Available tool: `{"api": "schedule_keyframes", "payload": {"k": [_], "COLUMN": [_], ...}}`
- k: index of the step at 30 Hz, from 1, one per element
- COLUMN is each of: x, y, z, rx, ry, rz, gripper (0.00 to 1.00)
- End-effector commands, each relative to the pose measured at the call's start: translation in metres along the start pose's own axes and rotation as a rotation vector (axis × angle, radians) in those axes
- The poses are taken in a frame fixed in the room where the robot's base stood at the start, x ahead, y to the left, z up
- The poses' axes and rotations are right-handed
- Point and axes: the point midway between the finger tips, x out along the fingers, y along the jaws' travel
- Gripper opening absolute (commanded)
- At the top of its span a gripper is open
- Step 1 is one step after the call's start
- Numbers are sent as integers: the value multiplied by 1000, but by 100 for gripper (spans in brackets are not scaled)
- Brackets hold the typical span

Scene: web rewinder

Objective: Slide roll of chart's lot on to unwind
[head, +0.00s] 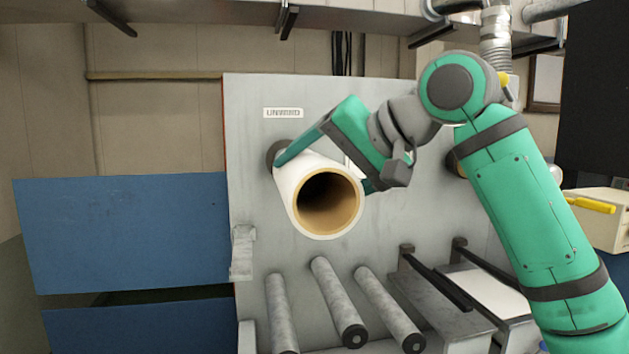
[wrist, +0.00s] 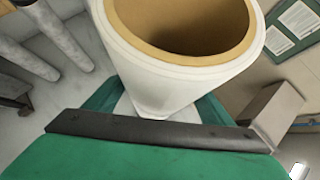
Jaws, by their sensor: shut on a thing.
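A white roll with a hollow tan core (head: 290,190) sits level in front of the unwind station, its open end facing out. Its back end is at a dark round flange (head: 275,153) just below the UNWIND label (head: 283,113). Whether a shaft runs inside the core cannot be seen. My gripper (head: 325,170) is shut on the roll, with green fingers on both sides of it. In the wrist view the roll (wrist: 160,75) fills the space between the fingers, its tan core opening at the top.
The grey machine panel (head: 380,225) stands behind the roll. Several grey rollers (head: 335,300) stick out below it. Dark rails (head: 435,278) and a flat surface lie at lower right. A blue panel (head: 120,235) is at left. A metal bracket (head: 242,252) stands left of the roll.

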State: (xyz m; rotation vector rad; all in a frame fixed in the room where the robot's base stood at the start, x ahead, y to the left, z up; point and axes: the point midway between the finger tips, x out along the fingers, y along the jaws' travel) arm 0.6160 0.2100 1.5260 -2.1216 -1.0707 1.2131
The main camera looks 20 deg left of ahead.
Motion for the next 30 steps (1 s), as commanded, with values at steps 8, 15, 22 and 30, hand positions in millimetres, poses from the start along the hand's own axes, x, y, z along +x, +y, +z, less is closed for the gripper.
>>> {"api": "schedule_keyframes", "payload": {"k": [8, 15, 22, 30], "x": [10, 16, 17, 17], "y": [-1, -1, -1, -1], "z": [-11, -16, -18, -18], "rx": [-1, 0, -1, -1], "ry": [2, 2, 2, 2], "rz": [-2, -2, -1, -1], "gripper": [31, 31, 31, 31]}}
